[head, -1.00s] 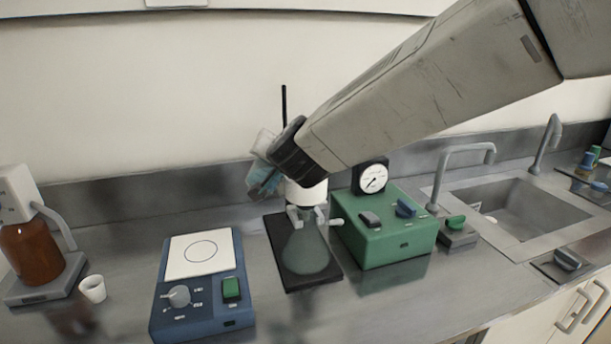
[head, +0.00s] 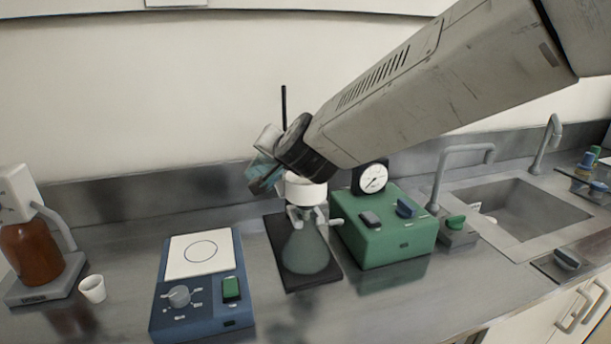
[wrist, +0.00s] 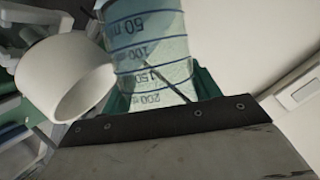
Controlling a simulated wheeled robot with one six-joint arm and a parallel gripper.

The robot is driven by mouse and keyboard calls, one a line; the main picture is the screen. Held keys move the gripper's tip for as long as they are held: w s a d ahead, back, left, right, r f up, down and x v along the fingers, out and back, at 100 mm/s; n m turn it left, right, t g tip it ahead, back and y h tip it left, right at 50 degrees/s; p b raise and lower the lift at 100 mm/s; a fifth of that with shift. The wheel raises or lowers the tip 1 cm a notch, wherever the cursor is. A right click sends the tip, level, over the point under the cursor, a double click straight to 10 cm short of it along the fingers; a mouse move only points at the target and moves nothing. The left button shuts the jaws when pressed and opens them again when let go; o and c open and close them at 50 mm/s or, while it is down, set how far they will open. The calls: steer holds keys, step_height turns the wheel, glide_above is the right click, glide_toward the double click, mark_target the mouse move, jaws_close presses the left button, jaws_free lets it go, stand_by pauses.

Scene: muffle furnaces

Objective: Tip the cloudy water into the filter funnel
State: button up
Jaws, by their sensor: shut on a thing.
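My gripper (head: 268,177) is shut on a clear beaker (head: 268,139), up and left of the white filter funnel (head: 305,192). The beaker looks tilted and is partly hidden behind my wrist. In the wrist view the beaker (wrist: 148,35) has blue volume marks and pale, speckled cloudy water inside, between my greenish fingers (wrist: 160,92). The funnel's open rim (wrist: 85,85) is beside it on the left, close by. I cannot tell whether water is flowing. The funnel sits on a conical flask (head: 305,252) holding greyish liquid.
The flask stands on a dark base with an upright rod (head: 284,108). A green pump box (head: 388,232) with a gauge (head: 373,178) stands right of it, a blue hotplate (head: 203,298) left. A brown bottle (head: 33,252), small white cup (head: 92,288) and sink (head: 520,212) lie further out.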

steer(key=shift+r, duration=0.1)
stand_by(0.4)
steer(key=shift+r+m+y, duration=0.1)
steer(key=shift+m+y, duration=0.2)
steer(key=shift+w+d+r+m+y, duration=0.1)
steer(key=shift+d+r+m+y, duration=0.2)
steer(key=shift+m, duration=0.4)
steer(key=shift+d+r+m+y, duration=0.1)
steer(key=shift+r+m+y, duration=0.2)
steer(key=shift+m+y, duration=0.3)
stand_by(2.0)
stand_by(0.3)
steer(key=shift+r+m, duration=0.1)
steer(key=shift+m, duration=0.3)
steer(key=shift+d, duration=0.1)
steer(key=shift+r+m+y, duration=0.1)
steer(key=shift+m+y, duration=0.2)
stand_by(0.4)
steer(key=shift+w+d+r, duration=0.1)
steer(key=shift+d, duration=0.05)
